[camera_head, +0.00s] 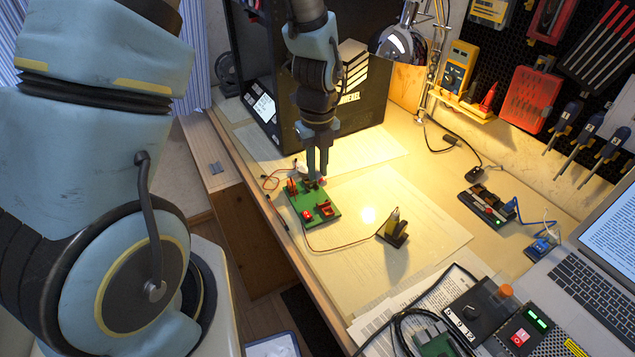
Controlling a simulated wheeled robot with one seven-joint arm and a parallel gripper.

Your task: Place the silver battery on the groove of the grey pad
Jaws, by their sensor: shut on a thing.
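My gripper (317,176) points down at the back edge of a green circuit board (313,205) on the table. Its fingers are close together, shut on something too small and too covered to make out. A small red part shows right beside the fingertips. I cannot clearly pick out the silver battery; it may be hidden between the fingers. No grey pad with a groove is plain to see. A dark holder (398,241) with an upright yellow-and-black piece (392,220) stands to the right of the board, joined to it by a thin wire.
A dark module (486,207) lies at the back right, near a laptop (572,285). A power box (522,335) and cables crowd the front right. A large black case (350,95) stands behind my gripper. Paper sheets lie flat around the table's clear middle.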

